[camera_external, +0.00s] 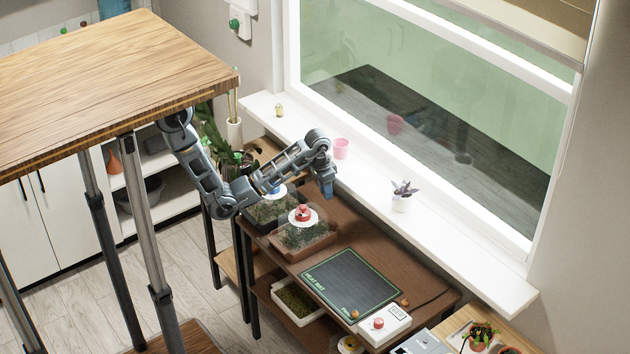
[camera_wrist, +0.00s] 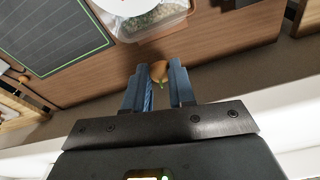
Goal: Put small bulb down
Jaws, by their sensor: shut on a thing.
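My gripper (camera_wrist: 159,88) is shut on a small brown-orange bulb (camera_wrist: 159,71) with a green tip, seen between the fingers in the wrist view. In the external view my gripper (camera_external: 328,187) is above the back edge of the brown table (camera_external: 428,284), close to the windowsill. The held bulb cannot be made out there. Two other small bulbs lie by the dark mat, one at its front corner (camera_external: 354,314) and one at its right corner (camera_external: 405,302). The dark green-edged mat (camera_external: 350,280) lies flat on the table, and also shows in the wrist view (camera_wrist: 50,35).
A planted tray (camera_external: 318,240) with a white disc and red knob stands left of the mat. Another tray (camera_external: 262,216) is behind it. A white box with a red knob (camera_external: 392,330) is at the right. A pink cup (camera_external: 341,149) and potted plant (camera_external: 402,203) stand on the sill.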

